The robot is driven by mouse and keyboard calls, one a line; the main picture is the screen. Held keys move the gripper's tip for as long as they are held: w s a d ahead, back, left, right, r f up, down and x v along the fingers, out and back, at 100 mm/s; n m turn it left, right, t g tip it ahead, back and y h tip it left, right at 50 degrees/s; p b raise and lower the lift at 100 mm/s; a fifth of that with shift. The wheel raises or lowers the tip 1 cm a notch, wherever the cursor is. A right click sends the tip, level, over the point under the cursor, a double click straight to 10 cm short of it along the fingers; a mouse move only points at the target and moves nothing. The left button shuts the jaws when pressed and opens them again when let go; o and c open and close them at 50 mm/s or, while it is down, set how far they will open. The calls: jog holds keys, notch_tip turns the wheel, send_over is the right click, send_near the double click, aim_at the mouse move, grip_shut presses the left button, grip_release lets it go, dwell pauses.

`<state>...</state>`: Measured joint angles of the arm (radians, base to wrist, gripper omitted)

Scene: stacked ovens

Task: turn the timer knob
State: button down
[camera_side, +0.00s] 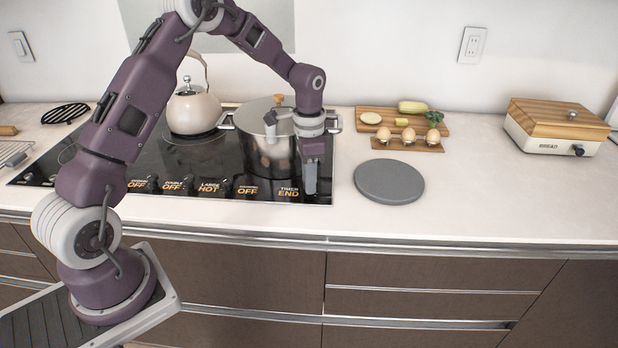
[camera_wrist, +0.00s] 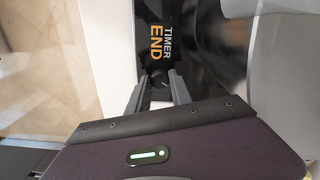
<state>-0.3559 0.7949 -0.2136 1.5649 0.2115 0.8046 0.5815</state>
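The timer knob (camera_wrist: 159,79) is a small dark round knob in the wrist view, beside the orange and white "TIMER END" label. That label (camera_side: 288,192) also shows at the right front corner of the black stove in the side view. There my gripper (camera_side: 310,183) points down over this corner and hides the knob. In the wrist view my gripper (camera_wrist: 159,82) has its two fingers apart, with the knob between their tips. I cannot tell whether the fingertips touch it.
A steel pot (camera_side: 263,145) stands close to the left of my gripper on the black stove (camera_side: 120,170). A cream kettle (camera_side: 193,110) is farther left. A grey round board (camera_side: 389,181) lies to the right. The counter's right front is clear.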

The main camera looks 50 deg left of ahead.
jog(key=shift+n, duration=3)
jog(key=c, duration=1.1)
grip_release()
jog(key=shift+c, duration=0.2)
notch_tip(320, 180, up, 7)
jog(key=shift+r, duration=0.1)
